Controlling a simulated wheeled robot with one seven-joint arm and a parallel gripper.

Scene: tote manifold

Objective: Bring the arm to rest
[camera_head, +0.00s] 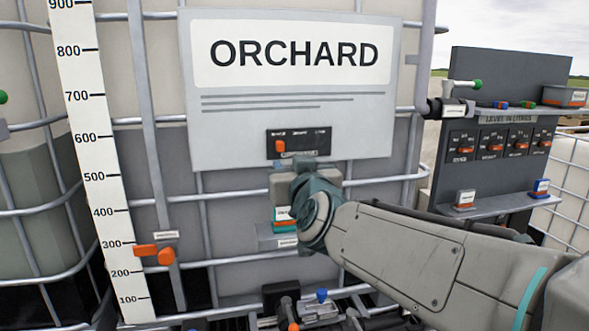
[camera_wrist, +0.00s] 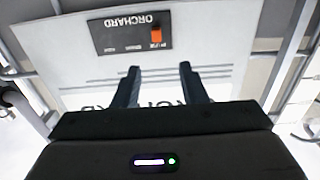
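My gripper (camera_wrist: 159,70) shows in the wrist view with its two dark fingers apart and nothing between them. That view is upside down and faces the white ORCHARD sign (camera_wrist: 230,30). In the head view my arm reaches in from the lower right, and its wrist (camera_head: 317,210) hangs in front of the tank just below the sign (camera_head: 370,130). The fingers are mostly hidden behind the wrist there. A dark panel (camera_head: 310,139) with an orange slider (camera_head: 280,146) is on the sign, above my wrist. I cannot tell any contact with it.
A caged tank with a white level scale (camera_head: 88,160) fills the left and middle. Orange markers (camera_head: 146,250) sit by the scale. Valves and pipes (camera_head: 285,295) are below my wrist. A grey control board (camera_head: 500,70) with a shelf and several switches stands at right.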

